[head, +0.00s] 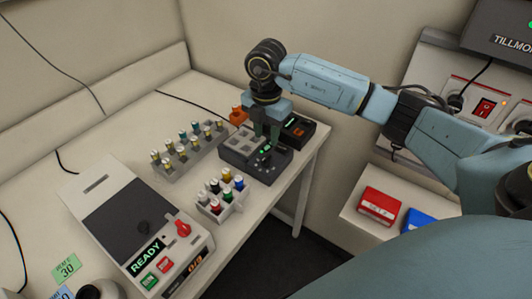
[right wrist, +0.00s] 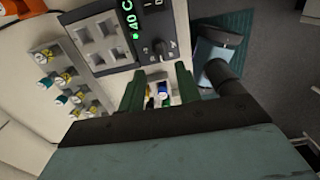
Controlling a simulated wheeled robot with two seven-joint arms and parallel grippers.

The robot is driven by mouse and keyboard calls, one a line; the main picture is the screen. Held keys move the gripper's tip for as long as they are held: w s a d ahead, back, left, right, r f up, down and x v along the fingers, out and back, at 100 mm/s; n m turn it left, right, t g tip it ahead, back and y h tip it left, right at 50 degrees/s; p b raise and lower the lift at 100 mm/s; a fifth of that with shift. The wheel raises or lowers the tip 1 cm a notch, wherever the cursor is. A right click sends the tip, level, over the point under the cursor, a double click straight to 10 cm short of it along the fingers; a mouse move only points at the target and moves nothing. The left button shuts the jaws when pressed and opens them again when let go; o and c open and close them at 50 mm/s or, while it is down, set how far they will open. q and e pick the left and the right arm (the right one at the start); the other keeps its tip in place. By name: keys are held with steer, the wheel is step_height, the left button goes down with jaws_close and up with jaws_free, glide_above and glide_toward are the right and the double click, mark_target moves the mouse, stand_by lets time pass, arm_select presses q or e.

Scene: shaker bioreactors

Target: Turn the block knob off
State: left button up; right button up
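The dark grey heating block (head: 240,150) sits near the table's right edge, with empty square wells and a small lit green display. In the right wrist view, the block (right wrist: 87,42) shows its "40 C" readout (right wrist: 132,20). Its dark knob (right wrist: 160,47) sits beside the I and O marks; which mark it points to is unclear. My right gripper (head: 268,133) reaches down over the block in the head view. In the right wrist view, its green fingers (right wrist: 158,90) are apart with nothing held between them, near the knob and not visibly around it. My left gripper is out of view.
A rack of several capped vials (head: 188,150) stands left of the block, and a smaller vial rack (head: 222,200) stands in front. A black device (head: 298,129) stands behind it on the right. A shaker unit (head: 135,225) marked READY fills the front left.

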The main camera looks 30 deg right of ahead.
mark_target(266, 157)
step_height(266, 157, down, 8)
steer(key=shift+f, duration=0.2)
jaws_close()
